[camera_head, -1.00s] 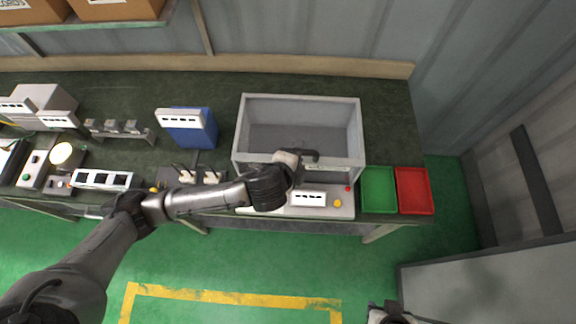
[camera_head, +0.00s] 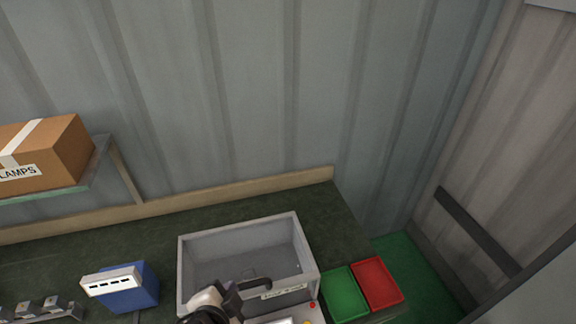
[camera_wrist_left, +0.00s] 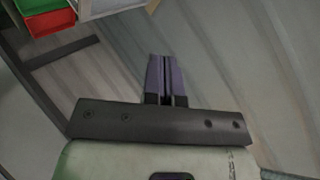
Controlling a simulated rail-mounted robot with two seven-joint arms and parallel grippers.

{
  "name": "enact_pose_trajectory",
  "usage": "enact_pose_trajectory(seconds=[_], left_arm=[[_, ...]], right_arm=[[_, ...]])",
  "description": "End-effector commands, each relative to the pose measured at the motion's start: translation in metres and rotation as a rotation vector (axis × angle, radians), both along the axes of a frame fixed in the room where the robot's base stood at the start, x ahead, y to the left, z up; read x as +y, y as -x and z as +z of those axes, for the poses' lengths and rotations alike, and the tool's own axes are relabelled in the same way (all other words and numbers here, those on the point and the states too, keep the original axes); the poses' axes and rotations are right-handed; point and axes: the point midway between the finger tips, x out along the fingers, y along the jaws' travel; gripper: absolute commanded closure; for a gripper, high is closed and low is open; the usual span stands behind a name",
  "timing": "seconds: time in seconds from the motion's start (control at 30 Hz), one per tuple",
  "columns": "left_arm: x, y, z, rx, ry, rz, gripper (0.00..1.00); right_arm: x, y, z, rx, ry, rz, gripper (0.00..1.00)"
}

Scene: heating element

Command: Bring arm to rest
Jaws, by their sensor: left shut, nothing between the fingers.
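My left gripper (camera_head: 257,283) is at the bottom middle of the head view, in front of the front wall of a grey open-topped box (camera_head: 190,254). In the left wrist view its two fingers (camera_wrist_left: 166,75) lie side by side, shut with nothing between them, and point toward the grey wall. Most of my left arm is below the head view's edge. My right gripper is not in view.
The dark green bench (camera_head: 60,254) runs along the corrugated wall (camera_head: 230,90). A blue block (camera_head: 130,296) stands left of the box. A green tray (camera_head: 344,297) and a red tray (camera_head: 378,284) lie to its right. A cardboard box (camera_head: 50,150) sits on a shelf.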

Motion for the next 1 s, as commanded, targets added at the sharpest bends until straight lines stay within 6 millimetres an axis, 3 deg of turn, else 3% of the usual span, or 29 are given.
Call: enact_pose_trajectory(seconds=[0.03,0.17,0.37,0.57,0.7,0.9,1.0], left_arm=[[0.002,0.0,0.013,-0.008,0.059,0.034,1.0],[0.015,0.006,0.031,0.002,0.198,0.128,1.0],[0.042,0.031,0.028,0.087,0.358,0.278,1.0],[0.076,0.082,-0.005,0.245,0.468,0.471,1.0],[0.092,0.13,-0.035,0.378,0.494,0.594,1.0],[0.093,0.196,-0.069,0.553,0.486,0.688,1.0],[0.091,0.219,-0.077,0.61,0.476,0.705,1.0]], right_arm=[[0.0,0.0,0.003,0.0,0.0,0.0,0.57],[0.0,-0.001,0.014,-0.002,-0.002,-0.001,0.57],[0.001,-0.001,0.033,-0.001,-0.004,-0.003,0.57],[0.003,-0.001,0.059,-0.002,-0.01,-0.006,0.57],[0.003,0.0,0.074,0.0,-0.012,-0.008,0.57],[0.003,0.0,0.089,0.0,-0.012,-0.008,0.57],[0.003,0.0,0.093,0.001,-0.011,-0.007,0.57]])
